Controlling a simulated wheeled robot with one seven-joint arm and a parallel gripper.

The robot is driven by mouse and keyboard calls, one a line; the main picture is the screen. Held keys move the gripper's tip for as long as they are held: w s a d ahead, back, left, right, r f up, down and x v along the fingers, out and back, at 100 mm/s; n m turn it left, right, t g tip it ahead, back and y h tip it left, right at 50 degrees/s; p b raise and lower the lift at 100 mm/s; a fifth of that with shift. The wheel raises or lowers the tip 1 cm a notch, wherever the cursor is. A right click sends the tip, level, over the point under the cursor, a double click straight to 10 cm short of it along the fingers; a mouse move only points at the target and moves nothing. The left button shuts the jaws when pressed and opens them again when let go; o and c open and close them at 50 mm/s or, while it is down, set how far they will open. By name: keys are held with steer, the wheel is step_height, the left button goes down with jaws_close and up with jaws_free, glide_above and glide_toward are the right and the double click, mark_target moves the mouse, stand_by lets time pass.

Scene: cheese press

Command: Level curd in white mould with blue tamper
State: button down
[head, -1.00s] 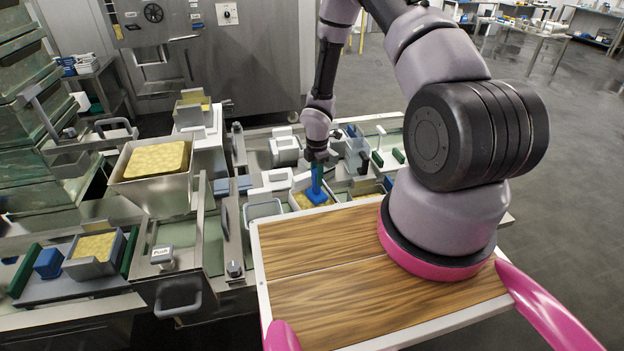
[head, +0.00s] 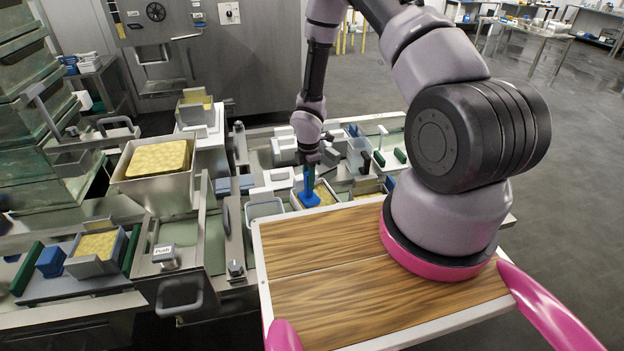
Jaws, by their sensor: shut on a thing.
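My gripper (head: 310,164) points down over the far side of the wooden board and is shut on the blue tamper (head: 309,197). The tamper is upright, and its wide blue foot is at the left part of the white mould (head: 297,202). Yellow curd (head: 325,195) shows in the mould to the right of the foot. I cannot tell whether the foot touches the curd. The gripper's fingers are small and partly merge with the tamper's handle.
A steel hopper with a yellow block (head: 158,160) stands to the left. An empty clear tub (head: 263,209) is just left of the mould. A second curd-filled mould (head: 97,245) sits at far left. The wooden board (head: 330,270) in front is bare.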

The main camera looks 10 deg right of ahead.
steer(key=shift+w+d+f, duration=0.1)
steer(key=shift+w+d, duration=0.1)
steer(key=shift+d, duration=0.5)
steer(key=shift+w+d, duration=0.2)
steer(key=shift+d, duration=0.55)
steer(key=shift+w+d+f, duration=0.1)
steer(key=shift+w+d, duration=0.1)
steer(key=shift+d, duration=0.5)
stand_by(0.3)
step_height(320, 180, up, 14)
steer(key=shift+f, duration=0.25)
stand_by(0.9)
stand_by(0.6)
